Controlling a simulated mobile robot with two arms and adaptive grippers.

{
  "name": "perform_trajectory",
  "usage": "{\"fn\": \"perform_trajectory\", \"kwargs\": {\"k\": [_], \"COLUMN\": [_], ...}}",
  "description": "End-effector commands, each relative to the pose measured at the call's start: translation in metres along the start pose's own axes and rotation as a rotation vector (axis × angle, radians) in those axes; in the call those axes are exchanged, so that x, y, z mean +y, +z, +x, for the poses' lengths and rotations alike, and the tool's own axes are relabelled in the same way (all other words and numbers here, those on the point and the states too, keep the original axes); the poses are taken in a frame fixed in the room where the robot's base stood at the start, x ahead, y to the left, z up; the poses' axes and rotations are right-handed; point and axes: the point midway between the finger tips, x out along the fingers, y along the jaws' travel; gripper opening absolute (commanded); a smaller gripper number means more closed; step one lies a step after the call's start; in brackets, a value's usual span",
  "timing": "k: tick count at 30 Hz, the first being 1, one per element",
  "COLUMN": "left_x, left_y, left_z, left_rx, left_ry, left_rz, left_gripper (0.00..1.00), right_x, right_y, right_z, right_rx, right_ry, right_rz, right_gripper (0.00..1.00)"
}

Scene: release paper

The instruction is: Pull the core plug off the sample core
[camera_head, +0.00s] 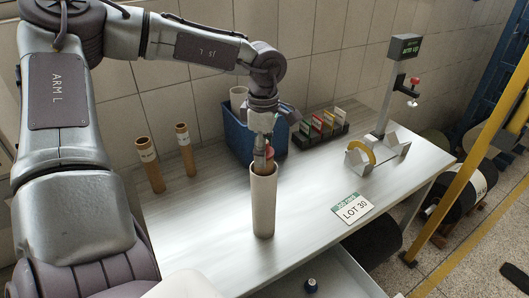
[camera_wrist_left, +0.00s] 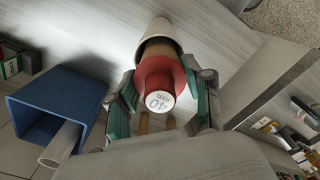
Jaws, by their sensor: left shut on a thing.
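The sample core (camera_head: 263,205) is a pale tube standing upright near the front edge of the table. Its pale end also shows in the left wrist view (camera_wrist_left: 153,29). The core plug (camera_wrist_left: 156,77) is red with a white end face marked "40 mm"; a brown part shows between its red head and the pale tube. In the head view a bit of the red plug (camera_head: 269,152) shows at the core's top. My left gripper (camera_head: 264,151) is shut on the plug from above, with green-padded fingers on both sides of it. How deep the plug sits is hidden. My right gripper is out of view.
Two brown tubes (camera_head: 186,150) (camera_head: 150,165) stand at the left. A blue bin (camera_head: 238,137) holding a pale tube is behind the core. A "LOT 30" card (camera_head: 353,209) lies flat.

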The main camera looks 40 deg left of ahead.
Motion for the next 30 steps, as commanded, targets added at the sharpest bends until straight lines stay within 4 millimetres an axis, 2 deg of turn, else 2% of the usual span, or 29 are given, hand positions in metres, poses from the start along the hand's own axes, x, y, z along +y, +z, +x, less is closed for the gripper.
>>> {"fn": "perform_trajectory", "kwargs": {"k": [24,30], "left_x": [0.000,0.000], "left_y": [0.000,0.000], "left_z": [-0.043,-0.045], "left_rx": [0.000,0.000], "left_ry": [0.002,0.001], "left_rz": [-0.001,0.000], "left_gripper": [0.17,0.17], "right_x": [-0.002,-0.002], "right_y": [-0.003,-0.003], "right_z": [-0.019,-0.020], "right_rx": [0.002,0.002], "right_ry": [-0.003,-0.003], "right_rz": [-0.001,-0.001], "right_gripper": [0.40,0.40]}}
